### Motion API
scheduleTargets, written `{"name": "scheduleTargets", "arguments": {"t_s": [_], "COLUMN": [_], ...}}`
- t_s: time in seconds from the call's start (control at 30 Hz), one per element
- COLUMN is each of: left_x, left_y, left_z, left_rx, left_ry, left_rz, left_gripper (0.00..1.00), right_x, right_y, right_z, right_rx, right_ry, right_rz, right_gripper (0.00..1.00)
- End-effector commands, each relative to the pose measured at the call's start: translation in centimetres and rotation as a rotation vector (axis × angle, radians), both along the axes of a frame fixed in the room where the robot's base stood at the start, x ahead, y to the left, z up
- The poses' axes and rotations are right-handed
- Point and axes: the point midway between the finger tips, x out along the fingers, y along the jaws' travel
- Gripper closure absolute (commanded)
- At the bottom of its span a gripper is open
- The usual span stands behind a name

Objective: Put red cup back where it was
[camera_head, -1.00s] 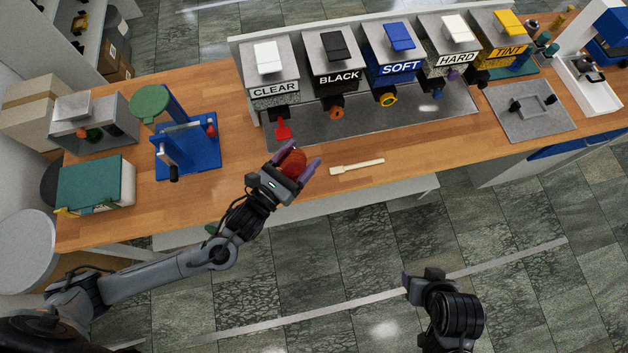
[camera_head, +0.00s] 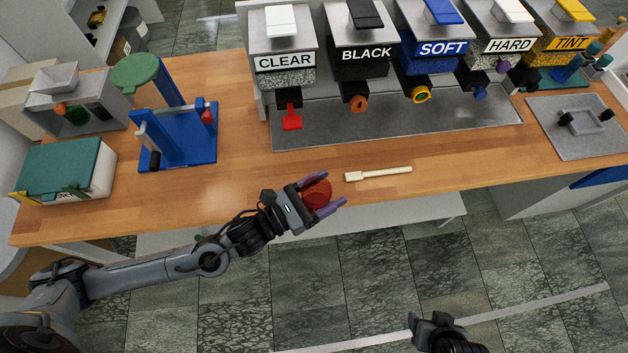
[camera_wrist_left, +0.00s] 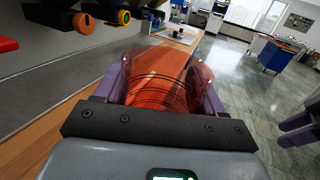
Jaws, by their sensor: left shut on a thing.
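The red cup (camera_head: 317,192) is between the purple fingers of my left gripper (camera_head: 322,197), which is shut on it. In the head view the cup is over the front edge of the wooden counter, below the CLEAR dispenser. The cup (camera_wrist_left: 160,82) fills the middle of the left wrist view, with a purple finger on each side. Whether it touches the counter cannot be told. My right gripper (camera_head: 413,322) is at the bottom of the head view, over the floor and away from the counter; its fingertips are hard to make out.
Dispensers labelled CLEAR (camera_head: 284,60), BLACK, SOFT, HARD and TINT stand along the back over a grey metal tray (camera_head: 330,140). A pale spatula (camera_head: 378,174) lies right of the cup. A blue press (camera_head: 180,135) and a green-lidded box (camera_head: 65,168) stand left. The wood between is clear.

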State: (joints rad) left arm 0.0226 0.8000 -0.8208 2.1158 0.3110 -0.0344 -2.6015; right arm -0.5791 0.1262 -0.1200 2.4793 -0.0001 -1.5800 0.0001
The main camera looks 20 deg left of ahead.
Motion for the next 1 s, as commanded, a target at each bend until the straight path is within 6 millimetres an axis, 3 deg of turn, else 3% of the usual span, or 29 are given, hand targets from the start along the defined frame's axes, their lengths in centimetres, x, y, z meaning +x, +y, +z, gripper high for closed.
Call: {"name": "scheduleTargets", "arguments": {"t_s": [0.53, 0.83, 1.0], "left_x": [8.5, 9.8, 9.8], "left_y": [4.5, 5.2, 5.2], "left_z": [-5.8, -7.0, -9.2], "left_rx": [0.001, -0.001, -0.001], "left_ry": [-0.002, -0.001, 0.002], "left_rz": [0.001, -0.001, 0.0], "left_gripper": [0.92, 0.92, 0.92], "right_x": [0.0, 0.0, 0.0], "right_y": [0.1, 0.2, 0.2], "right_z": [-1.0, -1.2, -1.5], "right_rx": [0.006, 0.009, 0.009], "right_ry": [0.0, 0.0, 0.0], "right_rz": [-0.004, -0.006, -0.006], "right_gripper": [0.43, 0.43, 0.43]}}
